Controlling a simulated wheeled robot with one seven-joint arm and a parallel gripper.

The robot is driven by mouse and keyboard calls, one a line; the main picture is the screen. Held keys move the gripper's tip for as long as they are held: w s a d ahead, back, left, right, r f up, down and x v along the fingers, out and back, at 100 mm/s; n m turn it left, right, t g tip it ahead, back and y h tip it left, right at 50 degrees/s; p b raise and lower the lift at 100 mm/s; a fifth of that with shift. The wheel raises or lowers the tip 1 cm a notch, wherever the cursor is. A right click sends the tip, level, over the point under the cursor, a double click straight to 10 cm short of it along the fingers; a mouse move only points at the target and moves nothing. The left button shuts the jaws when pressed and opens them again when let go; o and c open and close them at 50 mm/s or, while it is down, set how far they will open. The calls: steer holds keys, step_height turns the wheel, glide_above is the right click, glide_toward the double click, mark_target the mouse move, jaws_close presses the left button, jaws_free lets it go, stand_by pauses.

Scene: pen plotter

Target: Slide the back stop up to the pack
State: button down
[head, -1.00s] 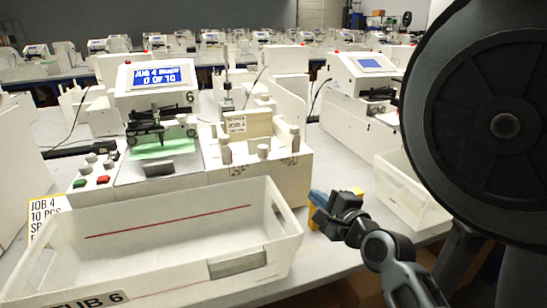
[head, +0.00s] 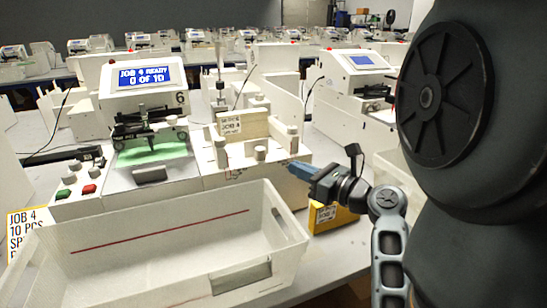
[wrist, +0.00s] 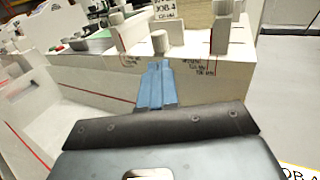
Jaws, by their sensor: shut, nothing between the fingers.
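The pack, a beige block with a JOB 4 label (head: 243,125), sits in the white feeder on the machine's right side. It shows partly at the top of the wrist view (wrist: 166,10). A white upright with a round knob (head: 293,138) stands at the feeder's right end, apart from the pack; it looks like the back stop, but I cannot be certain. In the wrist view this upright (wrist: 221,34) is right of my blue fingers. My gripper (head: 294,169) is shut and empty, in front of the feeder's lower right side and below the knobs.
Two more white knobs, a left one (head: 221,153) and a middle one (head: 259,153), stand along the feeder's front. A large white tub (head: 165,245) fills the near left. A yellow box (head: 322,216) is below my gripper. A neighbouring machine (head: 350,100) stands to the right.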

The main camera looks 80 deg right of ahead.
mark_target(269, 160)
steer(key=x, duration=0.8)
steer(key=shift+w+d+p, duration=0.15)
steer(key=shift+w+p, duration=0.05)
steer(key=shift+p, duration=0.2)
steer(key=d, duration=0.1)
steer(key=w+d+p, duration=0.1)
steer(key=d+p, duration=0.1)
steer(key=shift+w+r, duration=0.1)
steer(key=shift+w, duration=0.2)
steer(key=shift+d, duration=0.15)
